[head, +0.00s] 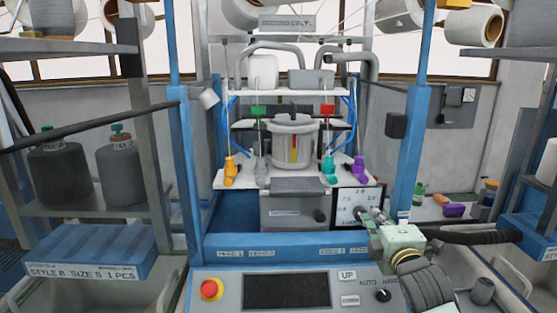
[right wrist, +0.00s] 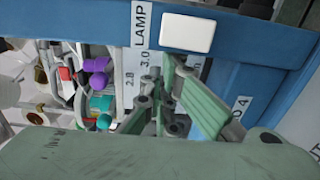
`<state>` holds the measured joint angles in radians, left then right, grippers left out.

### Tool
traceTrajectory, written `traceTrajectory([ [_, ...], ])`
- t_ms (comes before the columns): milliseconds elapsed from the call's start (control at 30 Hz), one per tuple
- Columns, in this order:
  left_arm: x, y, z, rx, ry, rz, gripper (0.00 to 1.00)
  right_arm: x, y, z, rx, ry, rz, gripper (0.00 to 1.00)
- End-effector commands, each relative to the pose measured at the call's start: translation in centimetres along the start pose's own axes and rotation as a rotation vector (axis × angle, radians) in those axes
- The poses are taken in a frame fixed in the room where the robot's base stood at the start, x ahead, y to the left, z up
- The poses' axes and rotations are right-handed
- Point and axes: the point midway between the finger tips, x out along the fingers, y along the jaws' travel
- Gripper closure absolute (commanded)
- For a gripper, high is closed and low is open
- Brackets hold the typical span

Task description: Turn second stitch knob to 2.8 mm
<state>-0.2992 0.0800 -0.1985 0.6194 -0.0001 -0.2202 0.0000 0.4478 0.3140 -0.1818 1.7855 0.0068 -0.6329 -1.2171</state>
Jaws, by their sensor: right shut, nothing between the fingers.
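A white stitch panel (head: 345,198) with small dark knobs and marks stands right of the machine's middle in the head view. In the right wrist view its strip (right wrist: 129,88) reads 2.8 and 3.0, beside small dark knobs (right wrist: 147,82). Which knob is the second, and its exact setting, I cannot tell. My right gripper (head: 369,216) reaches to the panel's lower right, its fingers hiding part of it. Its green fingers (right wrist: 167,85) show in the right wrist view, shut and empty, close to the knobs; contact is unclear. My left gripper is not in view.
A blue beam (head: 290,243) runs below the panel, and a blue post (head: 407,150) stands just right of it. Purple (head: 358,168) and teal (head: 329,168) levers sit above the panel. The control box (head: 230,283) with a red button (head: 210,289) is in front.

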Motion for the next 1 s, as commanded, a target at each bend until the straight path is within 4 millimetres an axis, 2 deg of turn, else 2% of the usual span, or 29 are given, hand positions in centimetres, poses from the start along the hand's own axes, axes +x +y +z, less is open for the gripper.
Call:
traceTrajectory([
  [33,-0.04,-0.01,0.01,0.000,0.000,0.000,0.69,0.07,0.68,0.18,0.000,-0.003,0.013,1.00],
  [233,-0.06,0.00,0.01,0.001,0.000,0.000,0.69,0.07,0.82,0.16,0.001,-0.003,0.016,1.00],
  [1000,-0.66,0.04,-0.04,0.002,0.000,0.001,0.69,0.08,0.53,-0.36,0.001,0.001,0.018,1.00],
])
